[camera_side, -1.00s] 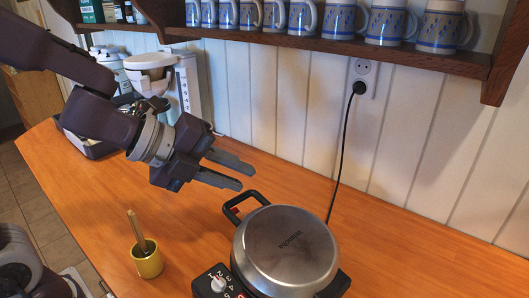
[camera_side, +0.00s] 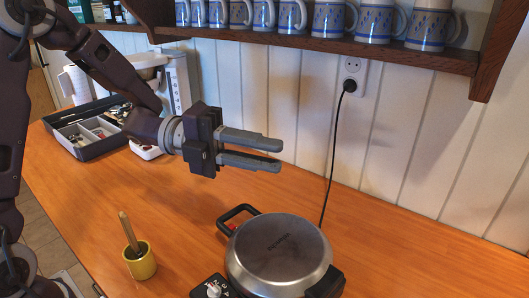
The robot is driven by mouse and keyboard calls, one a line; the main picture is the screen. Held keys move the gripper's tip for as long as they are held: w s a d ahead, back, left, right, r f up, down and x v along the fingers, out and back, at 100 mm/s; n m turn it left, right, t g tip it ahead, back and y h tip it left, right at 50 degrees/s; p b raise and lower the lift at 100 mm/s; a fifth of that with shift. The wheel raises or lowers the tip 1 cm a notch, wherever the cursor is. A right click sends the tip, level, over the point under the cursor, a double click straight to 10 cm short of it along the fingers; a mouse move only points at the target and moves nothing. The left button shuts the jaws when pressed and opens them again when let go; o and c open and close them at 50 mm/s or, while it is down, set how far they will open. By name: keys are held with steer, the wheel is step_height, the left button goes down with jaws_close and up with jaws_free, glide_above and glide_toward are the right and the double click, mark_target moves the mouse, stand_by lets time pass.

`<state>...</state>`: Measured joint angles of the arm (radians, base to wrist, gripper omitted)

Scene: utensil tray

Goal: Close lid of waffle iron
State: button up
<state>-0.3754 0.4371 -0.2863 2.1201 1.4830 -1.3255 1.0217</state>
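The waffle iron (camera_side: 280,256) stands on the wooden counter at the lower middle. Its round metal lid (camera_side: 279,246) lies flat on the base, so it looks closed. The black loop handle (camera_side: 238,214) sticks out at its upper left, and a control knob (camera_side: 213,290) shows at the lower left, cut by the frame edge. My gripper (camera_side: 281,155) is above the counter, up and behind the handle, apart from the waffle iron. Its two fingers are parallel with a gap between them, and nothing is between them.
A yellow cup (camera_side: 142,266) with a wooden-handled tool stands left of the waffle iron. A utensil tray (camera_side: 92,133) and a white appliance are at the back left. A shelf (camera_side: 420,57) of mugs hangs above. A black cord (camera_side: 334,150) runs to the wall outlet. The right counter is clear.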

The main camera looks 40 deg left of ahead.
steer(key=shift+d, duration=0.1)
steer(key=shift+c, duration=0.4)
jaws_close()
stand_by(0.9)
steer(key=shift+o, duration=0.4)
jaws_free()
